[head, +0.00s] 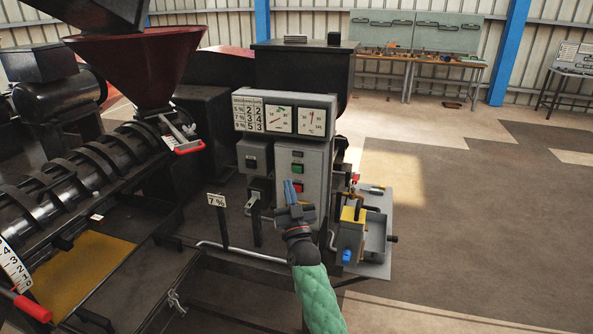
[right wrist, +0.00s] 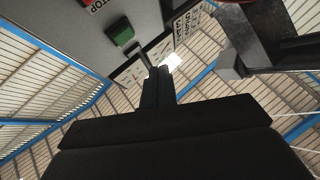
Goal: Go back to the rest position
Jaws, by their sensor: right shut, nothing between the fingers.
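I cannot tell whether the fingers touch the box. My left gripper is not in view.
A panel with gauges (head: 290,118) stands above the control box. A 7 % sign (head: 217,200) is to its left, and a grey tray with a yellow-topped block (head: 352,225) to its right. A red hopper (head: 135,60) stands at left. Floor at right is clear.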

